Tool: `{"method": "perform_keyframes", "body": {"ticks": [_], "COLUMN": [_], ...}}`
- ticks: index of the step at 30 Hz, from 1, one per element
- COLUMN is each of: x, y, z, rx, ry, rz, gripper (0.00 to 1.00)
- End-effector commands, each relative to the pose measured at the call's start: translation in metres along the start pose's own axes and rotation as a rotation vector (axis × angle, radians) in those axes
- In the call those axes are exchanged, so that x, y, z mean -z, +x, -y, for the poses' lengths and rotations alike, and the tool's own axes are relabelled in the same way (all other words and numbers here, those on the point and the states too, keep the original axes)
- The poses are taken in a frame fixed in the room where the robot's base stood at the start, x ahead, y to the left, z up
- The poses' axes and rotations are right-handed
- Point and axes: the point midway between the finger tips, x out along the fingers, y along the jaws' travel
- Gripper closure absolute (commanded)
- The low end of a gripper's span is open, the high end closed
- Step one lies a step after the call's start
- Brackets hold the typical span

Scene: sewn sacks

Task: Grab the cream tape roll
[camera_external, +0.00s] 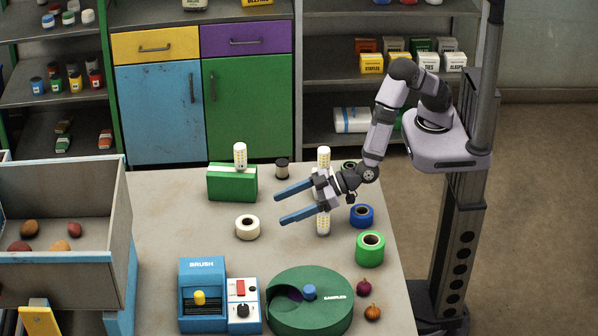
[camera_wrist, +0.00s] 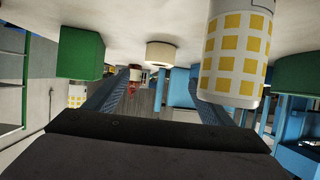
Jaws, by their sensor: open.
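The cream tape roll (camera_external: 247,227) stands on the grey table, left of and below my gripper in the external view. It also shows between my fingers, farther off, in the wrist view (camera_wrist: 161,54). My gripper (camera_external: 281,208) is open and empty, its two blue fingers pointing left above the table. The fingertips are apart from the roll. The wrist view (camera_wrist: 160,76) looks upside down, with the tabletop along its upper edge.
A white cylinder with yellow squares (camera_wrist: 236,55) is close by the right finger in the wrist view. A green box (camera_external: 232,184), blue roll (camera_external: 361,222), green roll (camera_external: 370,258), blue brush machine (camera_external: 203,318) and round green sampler (camera_external: 330,318) stand around.

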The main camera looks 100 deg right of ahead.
Motion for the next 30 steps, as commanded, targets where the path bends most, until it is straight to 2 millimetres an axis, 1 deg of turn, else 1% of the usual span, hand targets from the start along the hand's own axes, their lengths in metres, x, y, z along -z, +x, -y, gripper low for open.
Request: {"method": "perform_keyframes", "body": {"ticks": [6, 12, 16, 23, 26, 30], "x": [0.002, 0.001, 0.001, 0.001, 0.002, 0.004], "y": [0.029, 0.050, 0.056, 0.058, 0.062, 0.075], "z": [-0.001, -0.001, -0.001, -0.001, -0.001, -0.002], "rx": [-0.003, -0.001, -0.001, -0.001, -0.002, -0.002], "ry": [0.000, 0.000, 0.000, 0.000, 0.000, 0.000], "rz": [0.002, 0.001, 0.001, 0.000, 0.001, 0.002], "gripper": [0.24, 0.24, 0.24, 0.24, 0.24, 0.24]}}
